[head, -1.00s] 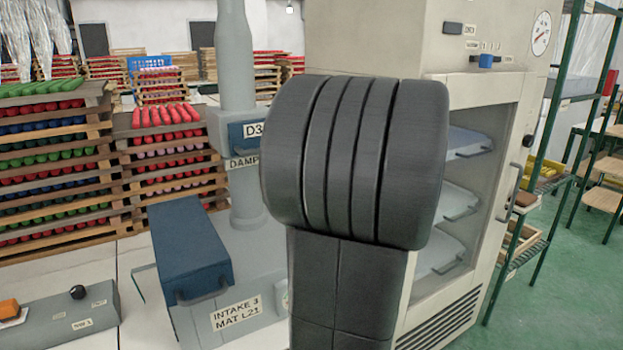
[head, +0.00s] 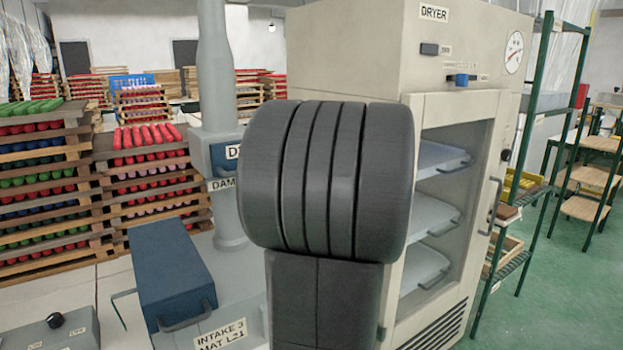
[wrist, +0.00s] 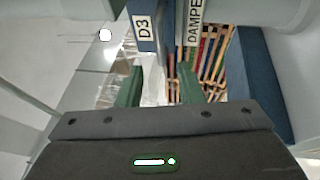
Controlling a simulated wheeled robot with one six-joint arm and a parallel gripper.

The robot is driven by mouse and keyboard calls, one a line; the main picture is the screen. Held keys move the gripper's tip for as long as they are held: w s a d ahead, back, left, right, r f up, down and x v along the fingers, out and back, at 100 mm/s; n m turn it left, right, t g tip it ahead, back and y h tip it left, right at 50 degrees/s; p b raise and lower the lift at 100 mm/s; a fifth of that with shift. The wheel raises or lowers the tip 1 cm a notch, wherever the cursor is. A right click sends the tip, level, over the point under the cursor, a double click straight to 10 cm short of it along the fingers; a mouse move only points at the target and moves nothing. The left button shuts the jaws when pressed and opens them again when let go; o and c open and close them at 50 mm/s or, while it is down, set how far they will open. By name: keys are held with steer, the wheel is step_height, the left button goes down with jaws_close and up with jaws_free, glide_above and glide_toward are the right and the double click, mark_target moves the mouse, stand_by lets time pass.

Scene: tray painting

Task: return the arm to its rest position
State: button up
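My gripper (wrist: 162,88) shows in the wrist view, with two green fingers standing apart and nothing held between them. In the head view my dark arm link fills the middle and hides the gripper. Past the fingers in the wrist view is a blue box labelled D3 (wrist: 143,22) and a damper label (wrist: 193,25). In the head view the same D3 box (head: 228,153) is partly covered by my arm, on a grey pipe (head: 215,70).
A cream dryer (head: 345,50) with shelves behind its door stands just behind my arm. A blue-lidded intake box (head: 172,265) is at lower left. Racks of coloured sticks (head: 40,190) stand further left. A green shelf frame (head: 535,110) and open green floor lie right.

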steer(key=p+x, duration=0.1)
steer(key=x, duration=0.9)
steer(key=shift+p, duration=0.3)
steer(key=shift+r, duration=0.1)
